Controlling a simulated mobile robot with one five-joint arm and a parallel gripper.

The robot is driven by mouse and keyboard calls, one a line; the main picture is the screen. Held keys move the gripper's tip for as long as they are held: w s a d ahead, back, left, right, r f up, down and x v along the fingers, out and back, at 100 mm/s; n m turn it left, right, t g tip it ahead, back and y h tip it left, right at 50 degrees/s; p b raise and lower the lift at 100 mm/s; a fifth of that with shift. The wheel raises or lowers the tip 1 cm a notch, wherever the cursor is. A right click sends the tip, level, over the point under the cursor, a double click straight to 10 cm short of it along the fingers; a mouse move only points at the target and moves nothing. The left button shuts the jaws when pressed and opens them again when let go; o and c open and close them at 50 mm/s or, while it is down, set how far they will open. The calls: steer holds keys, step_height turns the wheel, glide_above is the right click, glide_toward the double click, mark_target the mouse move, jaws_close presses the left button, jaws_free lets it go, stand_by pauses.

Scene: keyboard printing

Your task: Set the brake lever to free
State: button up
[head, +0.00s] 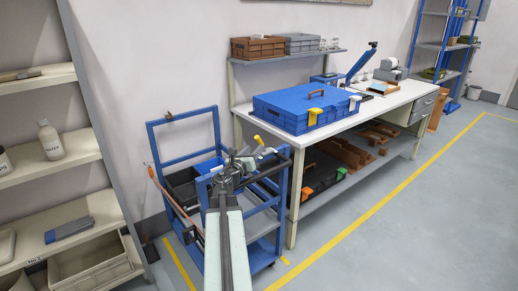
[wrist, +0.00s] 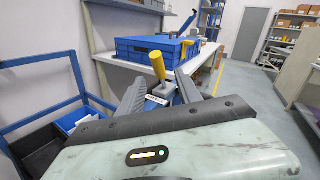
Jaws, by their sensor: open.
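The brake lever (wrist: 158,66) has a yellow grip and stands up from the blue cart (head: 214,127). In the head view the lever's yellow grip (head: 258,140) shows at the cart's right side, just past my gripper (head: 240,160). In the wrist view my gripper (wrist: 160,80) is open. Its dark fingers lie on either side of the lever, and the lever appears between them and ahead. I cannot tell whether a finger touches it. A small white label (wrist: 157,99) with dark lettering sits at the lever's base; its text is too small to read.
Shelves (head: 75,165) with bottles stand at the left. A black bin (wrist: 40,150) is in the cart. The floor at the right is clear beyond a yellow line (head: 375,202).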

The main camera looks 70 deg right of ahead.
mark_target(259, 142)
steer(key=d, duration=0.7)
steer(key=shift+s+d, duration=0.15)
steer(key=shift+d, duration=0.25)
jaws_close()
stand_by(0.9)
